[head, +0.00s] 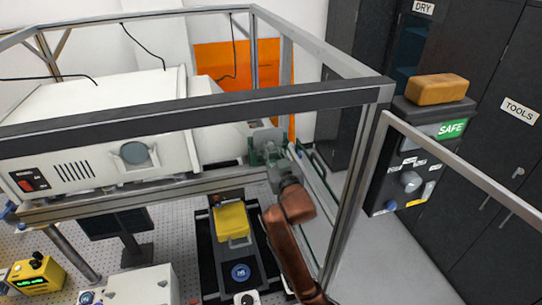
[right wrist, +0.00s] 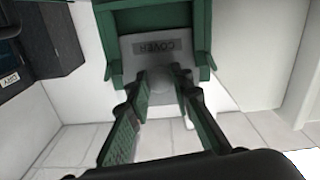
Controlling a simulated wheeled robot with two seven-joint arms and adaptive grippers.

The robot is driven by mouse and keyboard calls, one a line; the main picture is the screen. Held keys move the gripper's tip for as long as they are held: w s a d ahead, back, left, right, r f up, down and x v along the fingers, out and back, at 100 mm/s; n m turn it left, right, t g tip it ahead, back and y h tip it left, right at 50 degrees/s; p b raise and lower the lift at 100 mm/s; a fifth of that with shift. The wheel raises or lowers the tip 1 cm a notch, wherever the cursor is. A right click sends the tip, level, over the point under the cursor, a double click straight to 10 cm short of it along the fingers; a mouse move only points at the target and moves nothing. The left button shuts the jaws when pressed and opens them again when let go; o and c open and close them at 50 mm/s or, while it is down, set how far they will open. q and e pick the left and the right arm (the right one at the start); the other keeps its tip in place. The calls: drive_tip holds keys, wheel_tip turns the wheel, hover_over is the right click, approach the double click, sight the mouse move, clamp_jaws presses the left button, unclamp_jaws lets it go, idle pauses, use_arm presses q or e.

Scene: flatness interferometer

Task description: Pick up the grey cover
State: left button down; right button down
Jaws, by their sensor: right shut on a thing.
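The grey cover (right wrist: 125,46), with an upside-down COVER label, sits within a green frame-like holder (right wrist: 201,25) in the right wrist view. My right gripper (right wrist: 163,78) reaches it from below in that view. Its two green-padded fingers are shut on a grey part at the cover's near edge; the exact contact is partly hidden by the fingers. In the head view the right gripper (head: 268,153) is inside the metal frame, at the far right end of the white instrument, where the cover is small and hard to make out. My left gripper is not in view.
A metal frame (head: 375,95) surrounds the bench, its near post and top bar close to my right arm. A white instrument (head: 95,155) stands left. A yellow block (head: 231,220) sits on a dark slide below. A control box (head: 405,180) with an orange block (head: 437,89) is right.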

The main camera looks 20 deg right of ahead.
wheel_tip(320, 180, up, 9)
drive_tip(key=b, duration=0.2)
drive_tip(key=s+b, duration=0.5)
drive_tip(key=s, duration=1.3)
drive_tip(key=shift+p, duration=0.45)
